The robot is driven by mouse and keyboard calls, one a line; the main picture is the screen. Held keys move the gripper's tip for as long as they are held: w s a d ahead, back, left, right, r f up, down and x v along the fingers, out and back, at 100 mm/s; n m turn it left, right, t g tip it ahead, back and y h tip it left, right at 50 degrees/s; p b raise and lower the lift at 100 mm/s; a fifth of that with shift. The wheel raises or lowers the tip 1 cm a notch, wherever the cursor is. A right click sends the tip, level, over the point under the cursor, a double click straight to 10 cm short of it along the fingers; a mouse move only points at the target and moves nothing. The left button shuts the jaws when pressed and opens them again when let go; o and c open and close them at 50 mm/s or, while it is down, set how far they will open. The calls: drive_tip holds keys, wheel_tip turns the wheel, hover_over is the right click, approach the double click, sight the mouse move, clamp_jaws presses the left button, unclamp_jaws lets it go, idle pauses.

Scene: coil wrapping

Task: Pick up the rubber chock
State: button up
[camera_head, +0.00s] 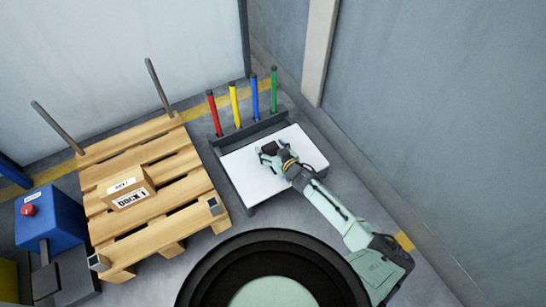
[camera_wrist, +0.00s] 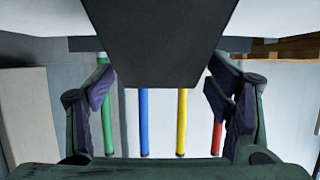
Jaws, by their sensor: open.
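A dark grey, block-like thing (camera_wrist: 155,40), which I take to be the rubber chock, fills the top middle of the wrist view against the white table top (camera_wrist: 270,17). That view appears upside down. My gripper (camera_wrist: 160,92) is open, with one finger on each side of the block's end; I cannot tell whether either touches it. In the head view my gripper (camera_head: 268,152) is low over the white table (camera_head: 250,182), and the chock cannot be told apart from the dark fingers there.
Red (camera_head: 214,115), yellow (camera_head: 234,105), blue (camera_head: 255,97) and green (camera_head: 274,90) posts stand along the table's back edge. A wooden pallet (camera_head: 165,222) with a labelled box (camera_head: 127,194) lies to the left. A blue unit (camera_head: 50,218) with a red button stands beyond. A wall is at right.

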drive_tip(key=shift+w, duration=0.1)
drive_tip(key=c, duration=1.4)
